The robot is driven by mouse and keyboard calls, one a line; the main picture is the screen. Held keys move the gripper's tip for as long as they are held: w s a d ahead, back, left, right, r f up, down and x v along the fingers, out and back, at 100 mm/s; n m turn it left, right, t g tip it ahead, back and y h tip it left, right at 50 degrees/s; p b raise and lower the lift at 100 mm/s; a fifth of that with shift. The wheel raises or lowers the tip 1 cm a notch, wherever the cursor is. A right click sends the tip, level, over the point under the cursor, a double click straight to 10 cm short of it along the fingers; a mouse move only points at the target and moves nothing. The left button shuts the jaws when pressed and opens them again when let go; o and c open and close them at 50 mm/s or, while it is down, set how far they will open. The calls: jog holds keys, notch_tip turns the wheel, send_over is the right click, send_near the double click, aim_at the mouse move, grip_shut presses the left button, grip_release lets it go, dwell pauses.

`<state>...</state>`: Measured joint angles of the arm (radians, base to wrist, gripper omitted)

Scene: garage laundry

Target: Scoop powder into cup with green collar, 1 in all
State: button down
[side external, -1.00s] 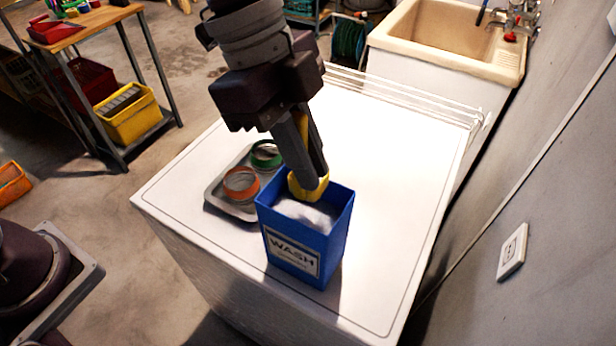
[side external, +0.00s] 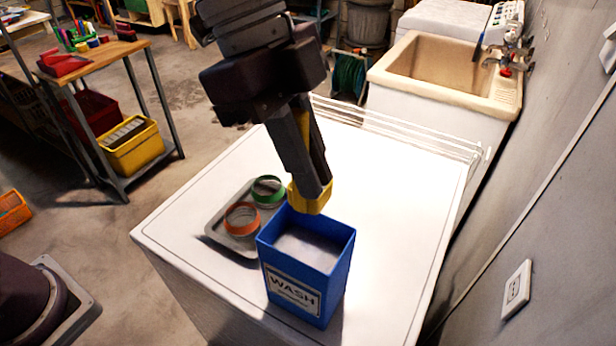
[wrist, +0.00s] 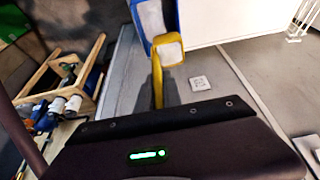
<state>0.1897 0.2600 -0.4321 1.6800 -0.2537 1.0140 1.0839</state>
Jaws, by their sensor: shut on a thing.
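My gripper (side external: 312,186) is shut on a yellow scoop (side external: 311,203), which sits above the back rim of the blue WASH box (side external: 294,290). White powder (side external: 308,246) lies inside the box. In the wrist view the yellow scoop (wrist: 157,88) has a white fill in its bowl that looks like powder, next to the blue box (wrist: 137,30). The cup with the green collar (side external: 268,190) stands on a grey tray (side external: 222,222), left of the scoop. The cup with the orange collar (side external: 242,218) stands nearer on the same tray. My fingers hide most of the scoop's handle.
The box and tray stand on a white machine top (side external: 400,210) with free room on the right. A wire rack (side external: 400,130) edges the back. A sink (side external: 450,75) stands behind, and a grey wall (side external: 540,180) runs along the right.

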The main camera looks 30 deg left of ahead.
jog(key=w+a+r+n+t+y, duration=0.2)
jog(key=w+a+n, duration=0.5)
jog(key=w+n, duration=0.15)
jog(key=w+a+r+n+t+y, duration=0.2)
jog(key=w+a+n+t, duration=0.1)
jog(key=w+a+n, duration=0.55)
notch_tip(320, 180, down, 16)
jog(key=n, duration=0.1)
jog(key=w+a+f+n+g+h, duration=0.1)
jog(key=a+f+h, duration=0.4)
jog(key=h, duration=1)
jog(key=a+n+g, duration=0.1)
jog(key=a+n, duration=0.1)
jog(key=shift+w+a+n, duration=0.15)
jog(key=shift+a+n, duration=0.25)
